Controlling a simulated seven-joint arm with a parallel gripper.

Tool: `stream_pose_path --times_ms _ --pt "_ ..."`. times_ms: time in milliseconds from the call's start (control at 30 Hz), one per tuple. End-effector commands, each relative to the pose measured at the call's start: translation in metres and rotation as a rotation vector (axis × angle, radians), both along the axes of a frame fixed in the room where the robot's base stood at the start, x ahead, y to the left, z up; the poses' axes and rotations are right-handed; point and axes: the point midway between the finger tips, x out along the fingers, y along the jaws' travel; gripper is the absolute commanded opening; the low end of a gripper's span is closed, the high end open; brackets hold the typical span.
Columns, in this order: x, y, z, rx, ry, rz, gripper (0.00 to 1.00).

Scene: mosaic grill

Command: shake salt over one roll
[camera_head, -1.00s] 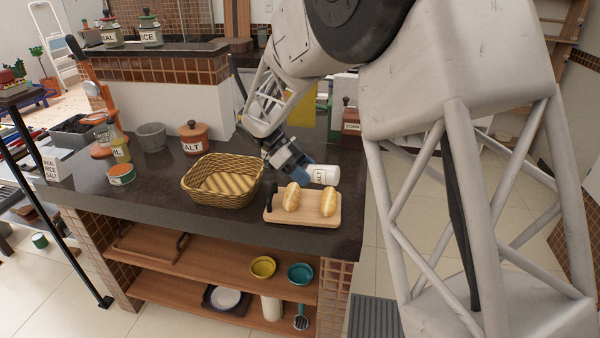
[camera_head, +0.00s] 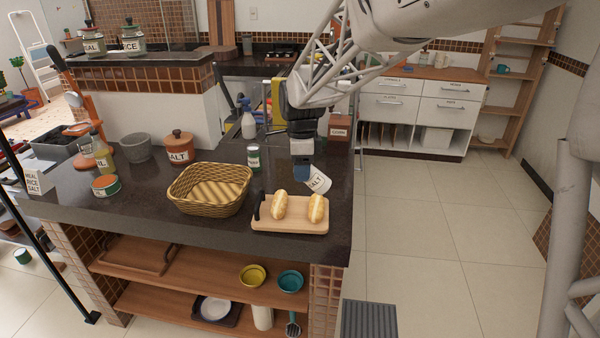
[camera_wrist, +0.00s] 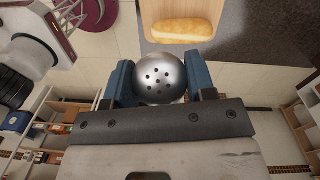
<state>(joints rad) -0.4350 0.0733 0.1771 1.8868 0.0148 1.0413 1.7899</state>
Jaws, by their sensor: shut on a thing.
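My gripper (camera_head: 302,165) is shut on the white salt shaker (camera_head: 318,181), labelled "ALT" as far as it shows. The shaker is tilted, above the counter just behind the board's right part. In the wrist view its round metal cap with holes (camera_wrist: 161,78) sits between my blue fingers. Two rolls lie on the wooden board: a left roll (camera_head: 279,205) and a right roll (camera_head: 316,208). The shaker is nearest the right roll and apart from it. One roll (camera_wrist: 181,30) shows in the wrist view beyond the cap. No falling salt is visible.
The wooden board (camera_head: 291,226) with a black handle lies at the counter's right front edge. A wicker basket (camera_head: 210,205) stands left of it. A green-and-white can (camera_head: 253,158) stands behind, near my gripper. A salt jar (camera_head: 179,147) stands farther left. Floor is open to the right.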

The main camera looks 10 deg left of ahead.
Motion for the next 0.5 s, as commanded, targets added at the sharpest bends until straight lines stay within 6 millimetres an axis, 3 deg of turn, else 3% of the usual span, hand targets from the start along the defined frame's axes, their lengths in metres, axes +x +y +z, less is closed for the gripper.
stream_pose_path --times_ms 500 --pt "0.005 -0.008 0.044 0.440 0.115 0.174 0.24"
